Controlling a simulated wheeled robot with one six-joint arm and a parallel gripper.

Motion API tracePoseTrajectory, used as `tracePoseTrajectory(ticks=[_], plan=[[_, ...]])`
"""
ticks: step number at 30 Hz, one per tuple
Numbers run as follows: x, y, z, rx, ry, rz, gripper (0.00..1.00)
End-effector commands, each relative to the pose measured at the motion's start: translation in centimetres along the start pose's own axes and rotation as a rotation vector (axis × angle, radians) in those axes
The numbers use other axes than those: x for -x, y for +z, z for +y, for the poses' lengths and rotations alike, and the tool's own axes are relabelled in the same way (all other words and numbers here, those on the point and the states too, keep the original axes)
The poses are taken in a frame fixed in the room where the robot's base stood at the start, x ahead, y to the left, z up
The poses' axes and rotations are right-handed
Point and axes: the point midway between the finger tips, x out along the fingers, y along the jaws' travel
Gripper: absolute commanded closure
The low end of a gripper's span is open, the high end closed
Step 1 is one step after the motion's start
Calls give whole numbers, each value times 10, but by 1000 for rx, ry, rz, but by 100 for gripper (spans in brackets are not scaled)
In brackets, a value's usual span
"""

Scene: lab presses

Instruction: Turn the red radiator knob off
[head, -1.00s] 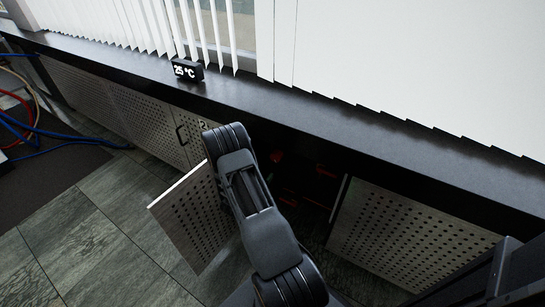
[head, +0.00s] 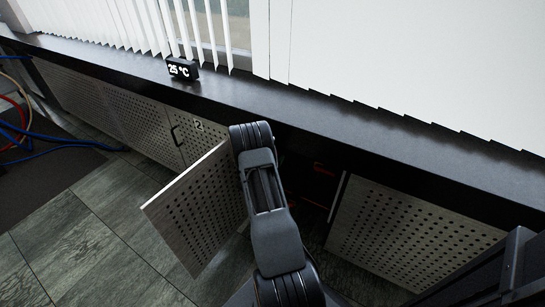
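In the head view a perforated cabinet door (head: 197,205) stands swung open under the window sill. To its right is a dark open compartment (head: 300,200) with red parts (head: 322,168) inside. I cannot tell whether any of these is the radiator knob. My arm reaches down in front of the opening and covers its left part. My gripper is not visible; it is hidden behind the arm or lies outside the picture.
A black sill (head: 330,125) runs above the cabinets, with a display reading 25 °C (head: 182,69) on it. Closed perforated panels (head: 411,235) flank the opening. Blue and red hoses (head: 25,135) lie at the far left. The tiled floor (head: 85,245) in front is clear.

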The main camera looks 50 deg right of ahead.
Motion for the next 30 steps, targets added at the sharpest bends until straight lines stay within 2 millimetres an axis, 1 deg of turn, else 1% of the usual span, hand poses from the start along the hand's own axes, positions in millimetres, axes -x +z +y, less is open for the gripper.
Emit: tracePoseTrajectory(ticks=[2, 3, 18, 25, 30], plan=[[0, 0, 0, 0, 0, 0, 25], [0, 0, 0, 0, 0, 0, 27], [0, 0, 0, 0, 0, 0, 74], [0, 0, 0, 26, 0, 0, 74], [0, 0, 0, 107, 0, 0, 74]])
